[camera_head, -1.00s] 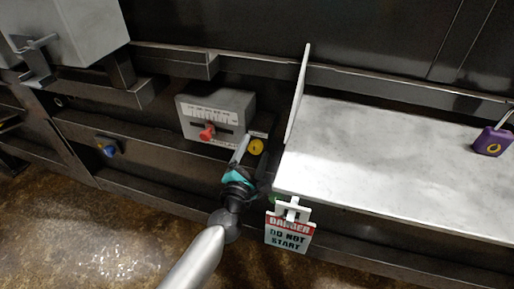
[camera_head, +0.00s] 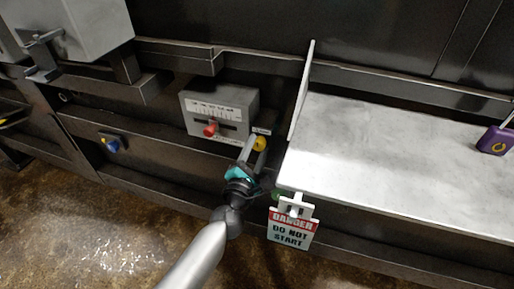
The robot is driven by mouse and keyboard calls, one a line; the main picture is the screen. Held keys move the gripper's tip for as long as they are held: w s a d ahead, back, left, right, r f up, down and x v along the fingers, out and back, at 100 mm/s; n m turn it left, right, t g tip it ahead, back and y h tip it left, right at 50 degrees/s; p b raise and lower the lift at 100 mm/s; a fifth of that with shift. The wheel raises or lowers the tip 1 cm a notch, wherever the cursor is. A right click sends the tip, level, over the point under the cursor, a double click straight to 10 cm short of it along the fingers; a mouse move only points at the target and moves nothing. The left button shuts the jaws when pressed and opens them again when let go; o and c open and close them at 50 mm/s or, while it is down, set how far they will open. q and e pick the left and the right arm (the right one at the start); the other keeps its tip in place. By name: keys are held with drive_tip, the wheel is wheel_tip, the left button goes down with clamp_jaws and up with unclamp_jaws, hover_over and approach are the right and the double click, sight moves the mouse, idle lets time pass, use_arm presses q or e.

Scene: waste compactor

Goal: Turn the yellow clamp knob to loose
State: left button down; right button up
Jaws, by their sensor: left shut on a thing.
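The yellow clamp knob (camera_head: 260,143) is on the machine front, just right of a grey box with a scale. It is partly hidden by my gripper. My left gripper (camera_head: 253,146) reaches up from below and is shut on the yellow knob, its fingers at the knob's left side. A small label plate (camera_head: 261,131) sits just above the knob; its writing is too small to read. My right gripper is not in view.
The grey box (camera_head: 222,108) with a red knob (camera_head: 211,129) is close left of my gripper. A danger tag (camera_head: 292,229) hangs below. A blue knob (camera_head: 112,145) is farther left.

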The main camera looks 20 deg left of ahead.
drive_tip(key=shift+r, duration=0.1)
use_arm(q)
drive_tip(key=shift+m+p, duration=0.3)
drive_tip(key=shift+m, duration=0.8)
drive_tip(key=m, duration=0.2)
drive_tip(key=shift+r+m+p, duration=0.1)
drive_tip(key=shift+m+p, duration=0.25)
drive_tip(key=shift+m, duration=0.95)
drive_tip(key=m+p, duration=0.1)
drive_tip(key=m, duration=0.1)
drive_tip(key=shift+m, duration=0.4)
drive_tip(key=shift+m+p, duration=0.55)
drive_tip(key=shift+m, duration=0.35)
drive_tip(key=m+p, duration=0.1)
drive_tip(key=m, duration=0.2)
drive_tip(key=shift+m, duration=0.3)
drive_tip(key=shift+m+h+p, duration=0.3)
drive_tip(key=shift+m+p, duration=0.25)
drive_tip(key=shift+m, duration=1.05)
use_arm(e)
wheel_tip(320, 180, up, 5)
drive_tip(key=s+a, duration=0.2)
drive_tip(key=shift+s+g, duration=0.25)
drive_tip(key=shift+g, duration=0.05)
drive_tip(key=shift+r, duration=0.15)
